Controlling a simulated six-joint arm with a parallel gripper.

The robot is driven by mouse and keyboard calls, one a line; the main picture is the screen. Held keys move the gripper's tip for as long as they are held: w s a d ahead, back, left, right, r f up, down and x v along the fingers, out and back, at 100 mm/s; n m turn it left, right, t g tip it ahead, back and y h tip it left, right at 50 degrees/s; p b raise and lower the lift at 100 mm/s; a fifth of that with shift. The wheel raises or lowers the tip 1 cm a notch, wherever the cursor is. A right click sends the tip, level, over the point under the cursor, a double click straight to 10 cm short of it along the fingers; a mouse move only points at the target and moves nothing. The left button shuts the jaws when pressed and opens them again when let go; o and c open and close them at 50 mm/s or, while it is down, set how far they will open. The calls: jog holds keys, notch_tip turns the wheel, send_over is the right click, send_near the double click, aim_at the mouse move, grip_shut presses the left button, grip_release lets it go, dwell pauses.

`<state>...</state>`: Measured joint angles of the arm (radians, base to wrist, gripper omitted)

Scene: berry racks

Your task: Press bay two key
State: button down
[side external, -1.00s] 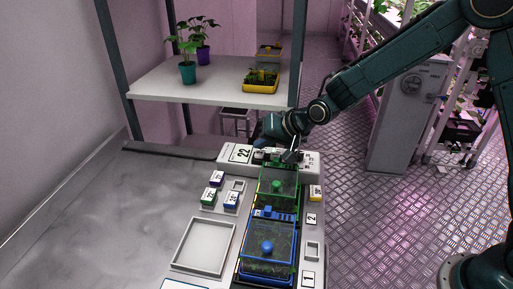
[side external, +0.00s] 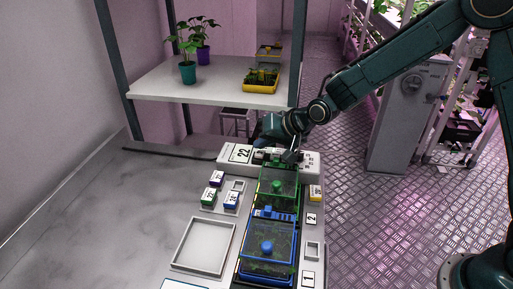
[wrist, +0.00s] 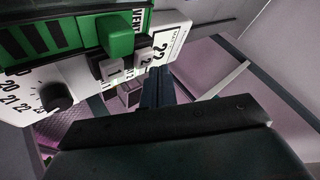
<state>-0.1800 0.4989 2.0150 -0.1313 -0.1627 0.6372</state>
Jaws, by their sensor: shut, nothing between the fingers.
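A white control panel (side external: 232,160) marked 22 stands at the far end of the bench. In the wrist view it carries key 1 (wrist: 113,70) and key 2 (wrist: 146,58), side by side under a green block (wrist: 115,35). My gripper (wrist: 156,78) is shut and empty, its dark fingers reaching toward the underside of key 2. I cannot tell whether the tips touch the key. In the side view my gripper (side external: 290,156) is over the panel, and the keys there are too small to make out.
A green-lidded box (side external: 277,185) is beside the label 2 (side external: 311,218). A blue-lidded box (side external: 267,247) is nearer, by the label 1 (side external: 308,280). A black knob (wrist: 56,97) is on the panel. An empty tray (side external: 204,246) lies left; a shelf (side external: 215,82) stands behind.

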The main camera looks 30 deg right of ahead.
aim_at(263, 154)
jog(key=shift+f, duration=0.65)
dwell(1.2)
jog(key=shift+r, duration=0.65)
jog(key=shift+r, duration=0.15)
jog(key=shift+r, duration=2.85)
